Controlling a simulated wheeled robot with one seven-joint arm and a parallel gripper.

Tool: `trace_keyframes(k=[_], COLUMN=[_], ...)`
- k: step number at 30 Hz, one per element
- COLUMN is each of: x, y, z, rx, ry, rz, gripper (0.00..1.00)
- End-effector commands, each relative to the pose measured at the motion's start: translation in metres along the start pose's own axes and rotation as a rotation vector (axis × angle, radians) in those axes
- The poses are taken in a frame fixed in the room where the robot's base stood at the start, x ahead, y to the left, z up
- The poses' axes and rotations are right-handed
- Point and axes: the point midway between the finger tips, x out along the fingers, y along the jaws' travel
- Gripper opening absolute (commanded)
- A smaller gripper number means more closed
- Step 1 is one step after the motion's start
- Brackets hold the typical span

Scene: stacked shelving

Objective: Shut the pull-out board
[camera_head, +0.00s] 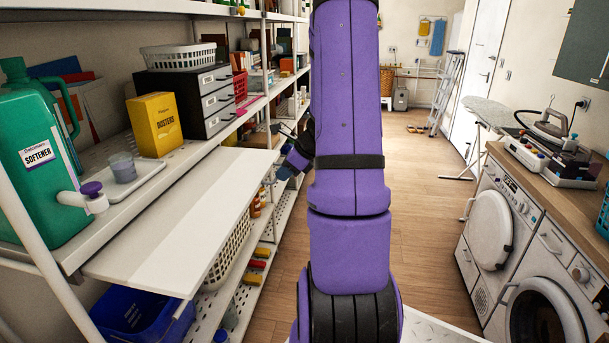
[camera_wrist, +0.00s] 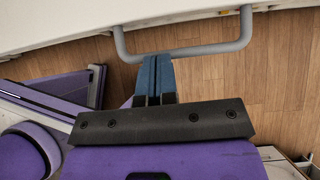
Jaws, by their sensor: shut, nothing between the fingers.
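The white pull-out board (camera_head: 190,215) juts out from the left shelving into the aisle, below the shelf with the green softener jug. In the wrist view a pale board edge (camera_wrist: 60,25) crosses the top, with a grey U-shaped handle (camera_wrist: 215,48) standing out from it. My gripper (camera_wrist: 155,58) is shut and empty. Its blue fingertips overlap the handle's bar left of its middle; I cannot tell whether they touch it. In the head view my gripper (camera_head: 284,172) shows just right of the board's far end, partly hidden by my arm.
The green softener jug (camera_head: 40,165), a tray with a cup (camera_head: 122,166) and a yellow duster box (camera_head: 155,124) stand on the shelf. A blue bin (camera_head: 140,315) is below the board. Washing machines (camera_head: 495,225) line the right.

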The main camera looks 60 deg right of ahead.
Motion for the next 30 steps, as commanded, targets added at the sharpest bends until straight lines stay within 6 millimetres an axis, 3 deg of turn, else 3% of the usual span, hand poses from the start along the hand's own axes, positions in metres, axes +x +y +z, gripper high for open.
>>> trace_keyframes(k=[1, 6, 15, 22, 30], x=[0.013, 0.051, 0.108, 0.135, 0.143], y=[0.002, 0.001, 0.0, 0.0, -0.001], z=[0.017, 0.062, 0.132, 0.164, 0.175], rx=[-0.01, -0.008, -0.006, -0.003, 0.0], ry=[-0.002, -0.002, -0.001, 0.0, 0.0], rz=[0.008, 0.007, 0.006, 0.005, 0.002], gripper=[0.0, 0.0, 0.0, 0.0, 0.0])
